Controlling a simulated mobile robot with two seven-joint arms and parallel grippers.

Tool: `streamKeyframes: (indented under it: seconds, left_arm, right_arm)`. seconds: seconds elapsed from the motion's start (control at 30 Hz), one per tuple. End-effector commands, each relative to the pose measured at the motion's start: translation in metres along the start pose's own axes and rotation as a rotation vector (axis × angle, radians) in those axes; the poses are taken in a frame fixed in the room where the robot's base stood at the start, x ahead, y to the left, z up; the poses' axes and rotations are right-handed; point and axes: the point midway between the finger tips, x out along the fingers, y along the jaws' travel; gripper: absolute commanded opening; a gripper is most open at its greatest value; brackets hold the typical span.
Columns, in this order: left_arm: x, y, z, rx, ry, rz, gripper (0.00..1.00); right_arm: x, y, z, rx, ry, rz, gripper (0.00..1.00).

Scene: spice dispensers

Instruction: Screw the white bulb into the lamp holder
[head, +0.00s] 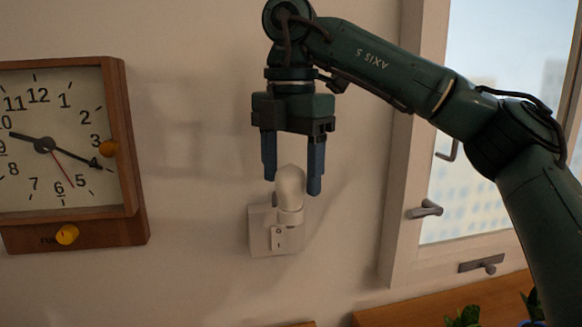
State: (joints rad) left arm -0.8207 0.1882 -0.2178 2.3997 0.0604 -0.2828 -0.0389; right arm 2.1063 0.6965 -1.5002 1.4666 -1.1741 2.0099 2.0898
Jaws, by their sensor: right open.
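The white bulb (290,184) stands upright at the top of the lamp holder (262,241), a white wall fixture with a small switch plate. I cannot tell how deep the bulb sits in its socket. My right gripper (291,185) points straight down with its blue fingers apart, one on each side of the bulb. The right finger shows a small gap to the bulb; the left finger is close to it, and I cannot tell if it touches. My left gripper is out of view.
A wooden wall clock (125,150) with yellow knobs hangs at the left. A window with a handle (425,209) is at the right, partly behind my right arm. A wooden ledge (400,315) and green plants (464,317) are at the bottom right. The wall between clock and lamp is clear.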

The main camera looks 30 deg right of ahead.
Motion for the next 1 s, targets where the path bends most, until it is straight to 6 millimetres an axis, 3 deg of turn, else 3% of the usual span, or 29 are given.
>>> streamKeyframes:
  seconds: [0.2,0.33,0.73,1.0]
  left_arm:
    - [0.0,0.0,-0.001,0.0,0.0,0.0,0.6]
    - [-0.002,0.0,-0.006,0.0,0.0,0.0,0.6]
    - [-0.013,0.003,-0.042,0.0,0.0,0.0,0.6]
    - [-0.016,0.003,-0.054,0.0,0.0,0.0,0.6]
  right_arm:
    - [-0.001,0.0,0.0,-0.001,0.0,-0.001,0.64]
    - [-0.014,0.0,0.0,0.001,-0.001,0.001,0.64]
    - [-0.102,0.0,0.0,0.001,-0.003,0.002,0.64]
    - [-0.13,0.0,0.0,0.0,-0.001,0.0,0.64]
